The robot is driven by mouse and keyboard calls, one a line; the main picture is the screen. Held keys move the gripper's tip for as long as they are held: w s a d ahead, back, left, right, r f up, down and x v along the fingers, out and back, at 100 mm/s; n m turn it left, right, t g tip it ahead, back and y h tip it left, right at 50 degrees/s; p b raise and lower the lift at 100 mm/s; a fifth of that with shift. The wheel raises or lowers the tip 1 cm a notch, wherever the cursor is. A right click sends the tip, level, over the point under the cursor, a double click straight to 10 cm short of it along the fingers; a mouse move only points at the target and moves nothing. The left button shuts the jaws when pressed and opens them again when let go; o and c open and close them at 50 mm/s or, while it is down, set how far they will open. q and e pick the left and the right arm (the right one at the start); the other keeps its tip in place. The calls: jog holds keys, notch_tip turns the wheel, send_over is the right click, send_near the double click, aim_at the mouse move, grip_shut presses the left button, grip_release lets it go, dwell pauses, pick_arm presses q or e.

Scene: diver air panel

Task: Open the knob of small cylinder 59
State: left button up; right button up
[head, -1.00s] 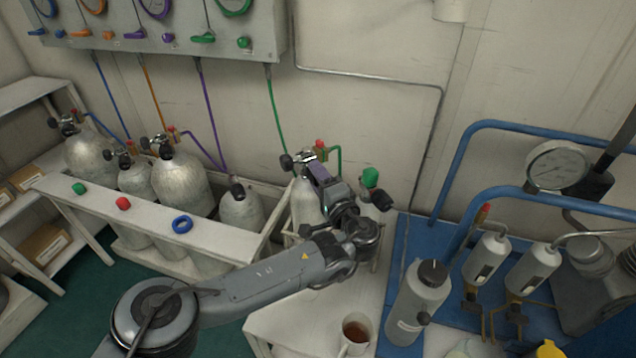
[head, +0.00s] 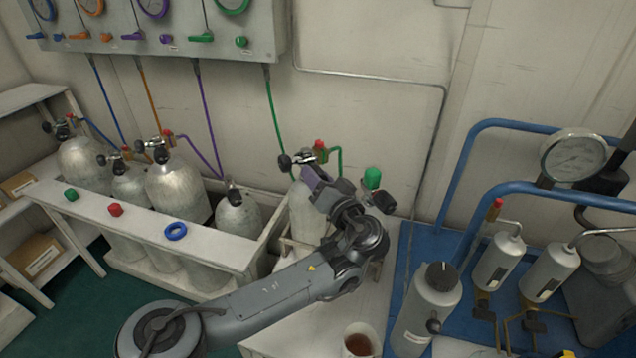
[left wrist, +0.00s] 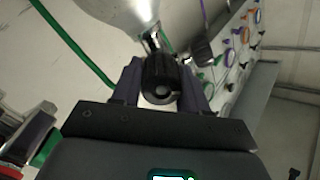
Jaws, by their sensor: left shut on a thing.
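The small grey cylinder (head: 305,212) with the green hose stands in the white rack; no number is readable. Its valve (head: 304,158) is at the top. My left gripper (head: 309,172) is at this valve, coming from the lower right. In the left wrist view, my left gripper (left wrist: 161,82) has one finger on each side of a black ribbed knob (left wrist: 160,76) and is shut on it. The cylinder's rounded end (left wrist: 122,10) shows above. In the head view the gripper hides the held knob. A second black knob (head: 284,163) sticks out at the valve's left.
More cylinders (head: 178,185) stand in the rack at left. A cup (head: 357,342), a grey bottle (head: 425,305) and blue rails (head: 500,190) are at right. A green hose (head: 276,115) hangs behind.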

pick_arm(q)
jog(key=shift+f+n, duration=0.1)
jog(key=shift+n, duration=0.6)
jog(key=o, duration=1.1)
jog(key=shift+s+d+r, duration=0.3)
jog(key=shift+s+d, duration=0.05)
jog(key=shift+s, duration=0.15)
jog(key=shift+p+v, duration=2.15)
jog(key=shift+v, duration=2.7)
